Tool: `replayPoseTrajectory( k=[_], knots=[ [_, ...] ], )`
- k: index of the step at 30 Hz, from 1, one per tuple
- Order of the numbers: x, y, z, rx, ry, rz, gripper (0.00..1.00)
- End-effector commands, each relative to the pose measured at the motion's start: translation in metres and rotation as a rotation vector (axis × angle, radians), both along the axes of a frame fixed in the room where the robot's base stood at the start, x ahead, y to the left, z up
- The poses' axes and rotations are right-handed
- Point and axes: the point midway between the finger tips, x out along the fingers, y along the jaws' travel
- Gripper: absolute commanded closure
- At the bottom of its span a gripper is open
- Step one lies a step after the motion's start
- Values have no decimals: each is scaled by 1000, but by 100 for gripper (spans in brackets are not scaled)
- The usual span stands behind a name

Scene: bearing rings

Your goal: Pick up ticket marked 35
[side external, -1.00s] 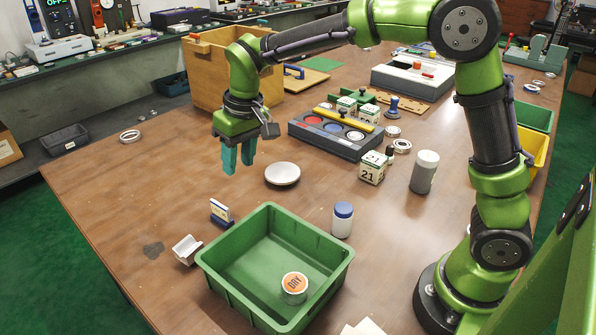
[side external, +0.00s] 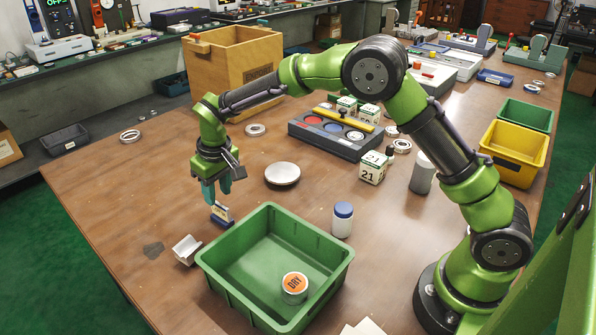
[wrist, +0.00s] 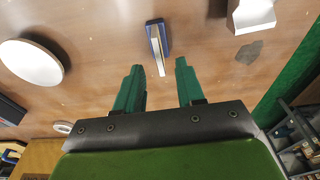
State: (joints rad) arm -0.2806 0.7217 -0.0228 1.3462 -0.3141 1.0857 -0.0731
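A small white and yellow ticket (side external: 224,211) stands upright in a blue holder (side external: 218,219) on the table, left of the green bin; its number is too small to read. In the wrist view the ticket (wrist: 157,45) is seen nearly edge-on in its blue holder (wrist: 164,38), just beyond and between my fingertips. My gripper (side external: 217,196) points down above the holder, its teal fingers partly in front of the ticket's top in the side view. My gripper (wrist: 159,70) is open, with nothing between the fingers.
A green bin (side external: 232,292) holding an orange-topped "DRY" tin (side external: 295,288) stands right of the ticket. A white angled block (side external: 186,249) lies just in front. A round pale dish (side external: 282,174) and a blue-capped jar (side external: 342,220) are nearby.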

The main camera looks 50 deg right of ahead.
Motion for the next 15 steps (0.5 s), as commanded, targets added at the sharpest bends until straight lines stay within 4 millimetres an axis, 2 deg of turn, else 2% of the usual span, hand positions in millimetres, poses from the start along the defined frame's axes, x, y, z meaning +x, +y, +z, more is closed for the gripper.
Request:
replayPoseTrajectory(
  k=[5, 12, 15],
  knots=[
    [1, 0, -12, 1, 1, -1, 62],
    [5, -1, -47, 1, 2, 0, 62],
    [7, -1, -55, 1, 0, -1, 62]
  ],
)
